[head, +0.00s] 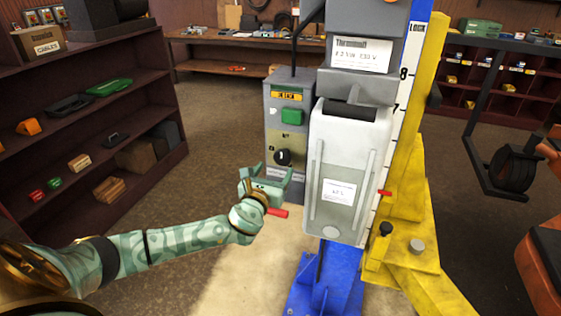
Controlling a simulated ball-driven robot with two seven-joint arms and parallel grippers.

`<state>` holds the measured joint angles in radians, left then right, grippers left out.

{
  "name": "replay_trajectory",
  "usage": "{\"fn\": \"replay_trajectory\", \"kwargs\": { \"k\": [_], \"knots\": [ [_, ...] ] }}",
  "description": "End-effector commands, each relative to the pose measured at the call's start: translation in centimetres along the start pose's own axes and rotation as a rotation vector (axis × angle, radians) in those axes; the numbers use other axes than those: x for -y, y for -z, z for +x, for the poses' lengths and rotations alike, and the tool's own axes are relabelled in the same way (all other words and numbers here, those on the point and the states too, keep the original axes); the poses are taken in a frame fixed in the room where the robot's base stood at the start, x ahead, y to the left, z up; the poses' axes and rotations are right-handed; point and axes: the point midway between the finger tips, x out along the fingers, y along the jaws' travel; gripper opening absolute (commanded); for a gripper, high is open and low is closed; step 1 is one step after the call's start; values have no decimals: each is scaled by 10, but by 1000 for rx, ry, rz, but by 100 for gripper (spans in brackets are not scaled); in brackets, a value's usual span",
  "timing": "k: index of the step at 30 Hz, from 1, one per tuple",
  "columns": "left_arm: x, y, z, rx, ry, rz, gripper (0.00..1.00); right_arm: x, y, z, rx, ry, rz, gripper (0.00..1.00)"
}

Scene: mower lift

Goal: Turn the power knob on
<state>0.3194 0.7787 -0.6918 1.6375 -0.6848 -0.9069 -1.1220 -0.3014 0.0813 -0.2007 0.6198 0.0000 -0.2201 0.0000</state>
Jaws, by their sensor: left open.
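The power knob (283,157) is a round black knob low on the front of a grey control box (269,127). A green button (292,116) and a yellow label sit above it. My left gripper (264,171) is open, just below and left of the knob, with its fingers pointing up toward the box. Its jaws look empty, and the knob is not between them. I cannot tell the exact gap in depth between the fingers and the box. My right gripper is not in view.
A grey-white lift housing (340,165) stands right of the box, beside a yellow frame (405,195) and above a blue base (325,285). A dark red shelf (100,110) with small items is at left. A workbench (230,40) stands behind. Floor between shelf and box is clear.

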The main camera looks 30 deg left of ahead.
Motion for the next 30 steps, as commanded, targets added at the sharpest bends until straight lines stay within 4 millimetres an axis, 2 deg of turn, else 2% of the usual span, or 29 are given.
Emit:
{"fn": "replay_trajectory", "kwargs": {
  "k": [3, 9, 20, 25, 30],
  "knots": [
    [0, 0, 27, 2, -1, -1, 70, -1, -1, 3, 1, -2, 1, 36],
    [0, 1, 53, 0, 0, -1, 70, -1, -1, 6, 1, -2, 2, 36],
    [0, 0, 59, -1, 1, -2, 70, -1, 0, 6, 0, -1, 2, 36],
    [0, 0, 58, -1, 1, -2, 26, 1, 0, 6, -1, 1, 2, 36],
    [0, 0, 58, -1, 1, -4, 26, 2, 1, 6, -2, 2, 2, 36]
  ]
}}
